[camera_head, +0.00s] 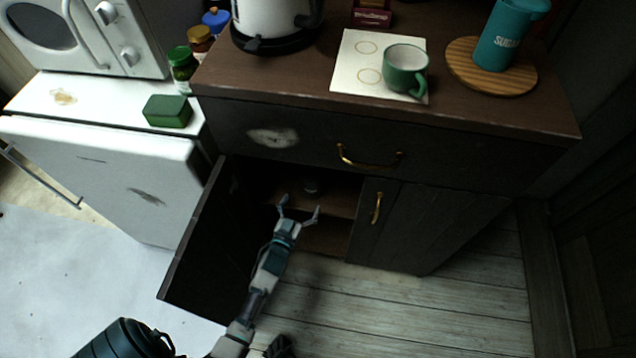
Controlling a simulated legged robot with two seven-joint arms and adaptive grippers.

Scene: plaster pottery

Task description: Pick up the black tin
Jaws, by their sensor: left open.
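A small, dark, round tin (311,188) stands on the shelf inside the open lower cabinet; it looks like the black tin, but shadow hides its details. My left gripper (299,204) reaches up to the cabinet opening. Its two fingers are spread apart with nothing between them, and the tin appears just beyond the fingertips. I cannot tell the exact gap. My right gripper is not in view.
The left cabinet door (195,250) stands open beside my arm; the right door (425,225) is shut. The shelf (338,204) crosses the opening.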

